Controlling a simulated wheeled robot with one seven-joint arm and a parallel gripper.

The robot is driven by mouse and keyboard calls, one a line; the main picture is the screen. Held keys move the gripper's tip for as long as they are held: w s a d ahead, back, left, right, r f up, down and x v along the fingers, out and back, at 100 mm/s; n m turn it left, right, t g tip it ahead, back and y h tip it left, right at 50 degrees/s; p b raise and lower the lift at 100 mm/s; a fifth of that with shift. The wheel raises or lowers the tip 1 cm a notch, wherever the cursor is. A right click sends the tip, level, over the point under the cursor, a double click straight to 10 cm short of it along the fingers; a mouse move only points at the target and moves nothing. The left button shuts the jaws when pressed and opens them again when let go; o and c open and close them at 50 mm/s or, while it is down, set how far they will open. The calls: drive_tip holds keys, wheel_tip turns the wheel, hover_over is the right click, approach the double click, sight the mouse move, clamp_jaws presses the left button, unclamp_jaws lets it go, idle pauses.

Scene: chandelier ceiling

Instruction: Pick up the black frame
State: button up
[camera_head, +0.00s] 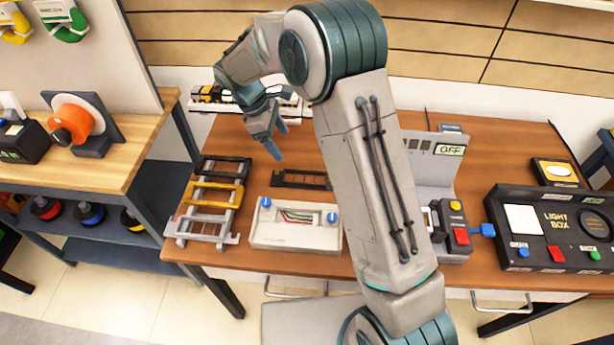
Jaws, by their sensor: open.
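A black frame (222,167) is at the far end of a grey rack (218,236) on the left part of the brown table. A yellow frame (212,194) and a grey frame (207,218) are nearer on the same rack. A second dark, slotted frame-like piece (300,179) lies on the table to the right of the rack. I cannot tell how the two dark pieces relate. My gripper (277,140) is open and empty, with blue fingertips, above the table's back left part. It is up and right of the black frame, apart from it.
A white box with blue knobs (296,236) stands at the table's front, right of the rack. A model train (222,95) is at the back edge. A black light box (550,235) and a red-button device (453,237) are right. My arm hides the table's middle.

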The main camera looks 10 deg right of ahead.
drive_tip(key=p, duration=0.1)
approach(302, 181)
drive_tip(key=shift+w+d+f, duration=0.1)
drive_tip(key=shift+d+f, duration=0.3)
drive_tip(key=shift+p+x, duration=0.85)
drive_tip(key=shift+x, duration=1.85)
drive_tip(key=shift+a, duration=0.2)
drive_tip(key=c, duration=0.9)
